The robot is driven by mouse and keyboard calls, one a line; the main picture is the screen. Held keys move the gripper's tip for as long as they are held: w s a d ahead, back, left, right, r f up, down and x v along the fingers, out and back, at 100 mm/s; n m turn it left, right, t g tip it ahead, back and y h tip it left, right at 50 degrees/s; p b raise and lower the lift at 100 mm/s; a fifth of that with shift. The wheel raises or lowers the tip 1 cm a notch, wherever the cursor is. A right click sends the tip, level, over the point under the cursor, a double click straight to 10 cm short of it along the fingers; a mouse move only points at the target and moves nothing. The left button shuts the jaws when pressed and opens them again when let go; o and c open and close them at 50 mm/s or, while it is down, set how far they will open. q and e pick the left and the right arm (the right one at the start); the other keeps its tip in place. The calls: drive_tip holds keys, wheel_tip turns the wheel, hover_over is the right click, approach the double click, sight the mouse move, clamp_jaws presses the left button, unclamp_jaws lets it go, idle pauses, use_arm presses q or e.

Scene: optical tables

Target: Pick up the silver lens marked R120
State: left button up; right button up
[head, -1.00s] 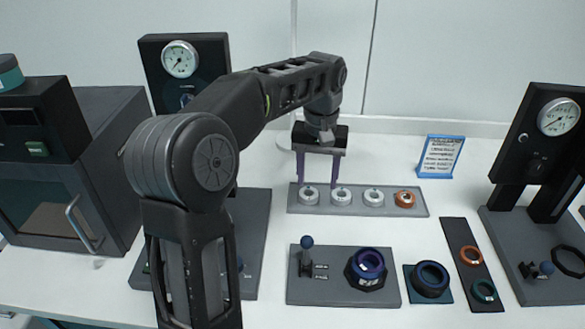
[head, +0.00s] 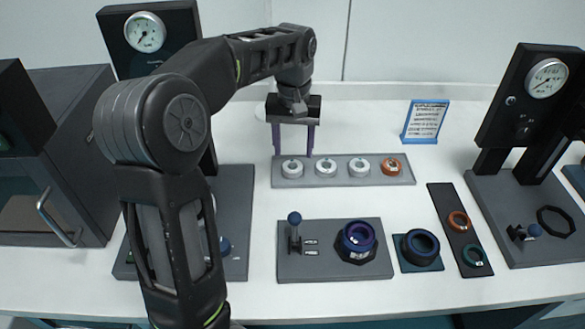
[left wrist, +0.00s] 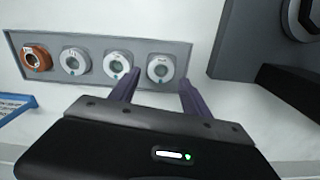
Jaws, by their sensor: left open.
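Three silver ring lenses and one orange ring lens (head: 391,167) sit in a row on a grey tray (head: 342,181). The silver ones are the left lens (head: 292,168), the middle lens (head: 325,168) and the right lens (head: 359,167). Their markings are too small to read, so I cannot tell which is R120. My left gripper (head: 293,154) is open and empty, its fingers pointing down just behind the leftmost silver lens. In the left wrist view, that end lens (left wrist: 160,68) shows between and beyond the fingertips (left wrist: 159,80). My right gripper is not in view.
A grey plate (head: 340,268) with a blue-knobbed post and a dark blue ring stands in front of the tray. A blue-framed sign (head: 425,121) stands behind right. Gauge stands (head: 147,32) rise at left and right. White table is bare between tray and plate.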

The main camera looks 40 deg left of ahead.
sight(293, 166)
use_arm(q)
drive_tip(key=shift+a+f, duration=0.15)
drive_tip(key=shift+f, duration=2.45)
drive_tip(key=c, duration=1.1)
drive_tip(key=shift+r, duration=0.15)
drive_tip(key=shift+r, duration=0.45)
drive_tip(key=shift+w+d+r, duration=0.15)
drive_tip(key=shift+d+r, duration=0.05)
drive_tip(key=shift+r, duration=0.4)
drive_tip(key=shift+w+d+r, duration=0.1)
drive_tip(key=shift+d+r, duration=0.05)
drive_tip(key=shift+r, duration=0.45)
drive_tip(key=w+d, duration=0.3)
drive_tip(key=d, duration=0.1)
drive_tip(key=w+d, duration=0.4)
drive_tip(key=d, duration=0.1)
drive_tip(key=w+d, duration=0.3)
drive_tip(key=d, duration=0.1)
drive_tip(key=shift+w+d, duration=0.2)
drive_tip(key=shift+d, duration=0.15)
